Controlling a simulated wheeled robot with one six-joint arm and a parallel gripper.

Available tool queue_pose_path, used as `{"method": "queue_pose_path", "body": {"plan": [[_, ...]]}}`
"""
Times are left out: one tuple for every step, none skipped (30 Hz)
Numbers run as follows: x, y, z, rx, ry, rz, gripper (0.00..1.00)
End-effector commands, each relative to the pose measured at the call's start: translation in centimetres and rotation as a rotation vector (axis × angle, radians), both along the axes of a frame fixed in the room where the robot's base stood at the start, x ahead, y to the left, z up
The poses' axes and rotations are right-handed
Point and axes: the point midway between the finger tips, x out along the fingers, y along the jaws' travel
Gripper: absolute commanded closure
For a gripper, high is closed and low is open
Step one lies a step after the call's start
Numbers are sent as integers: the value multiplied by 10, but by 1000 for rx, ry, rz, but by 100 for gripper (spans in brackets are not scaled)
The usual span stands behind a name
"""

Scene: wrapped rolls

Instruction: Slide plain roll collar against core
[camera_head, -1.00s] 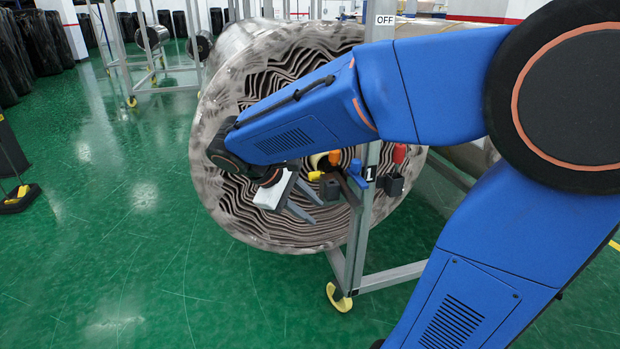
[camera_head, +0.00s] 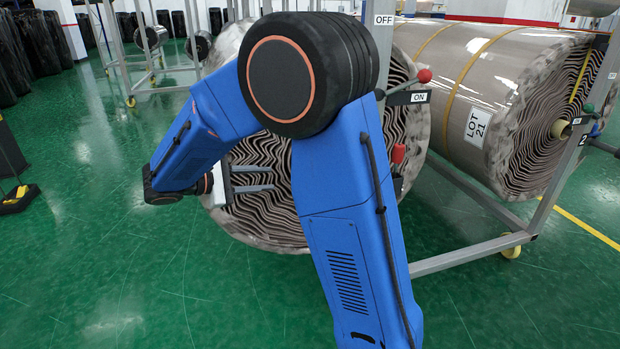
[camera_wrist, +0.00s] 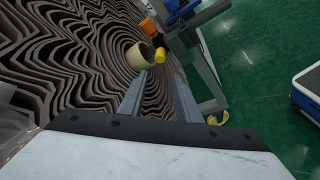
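The plain roll (camera_head: 265,225) hangs at centre, its wavy layered end face partly hidden behind my arm. Its cream core (camera_wrist: 139,56) sticks out of that face in the wrist view. An orange part (camera_wrist: 148,27) and a yellow part (camera_wrist: 160,55) sit beside the core, with a blue part (camera_wrist: 181,11) on the frame beyond. I cannot tell which of these is the collar. My gripper (camera_head: 272,179) is in front of the roll face, its two grey fingers apart and empty. In the wrist view the fingers (camera_wrist: 156,78) point towards the core and yellow part, short of them.
A roll labelled LOT 21 (camera_head: 478,128) sits at right on a grey frame (camera_head: 460,258). A red-knobbed lever (camera_head: 424,76) is by an ON sign (camera_head: 419,97); an OFF sign (camera_head: 384,20) is above. The green floor (camera_head: 100,260) at left is mostly clear.

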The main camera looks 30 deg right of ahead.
Motion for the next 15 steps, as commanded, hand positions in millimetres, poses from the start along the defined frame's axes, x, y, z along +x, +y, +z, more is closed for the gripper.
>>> {"method": "queue_pose_path", "body": {"plan": [[0, -7, -2, 0, 0, -1, 70], [-1, -11, -3, 0, 0, -1, 70], [-1, -18, -5, 0, 2, -2, 70], [-1, -23, -6, 0, 1, -3, 70], [-1, -28, -7, 1, 1, -3, 70], [-1, -34, -9, 2, 1, -3, 70], [-1, -40, -11, 1, 1, -3, 70], [-1, -45, -12, 1, 1, -3, 70], [-1, -52, -14, 2, 1, -3, 70], [-1, -57, -15, 2, 1, -3, 70], [-1, -62, -17, 2, 0, -4, 70], [-1, -69, -19, 1, 1, -3, 70], [-1, -74, -20, 2, 1, -3, 70], [-1, -79, -22, 2, 1, -3, 70], [-1, -86, -24, 2, 1, -4, 70]]}}
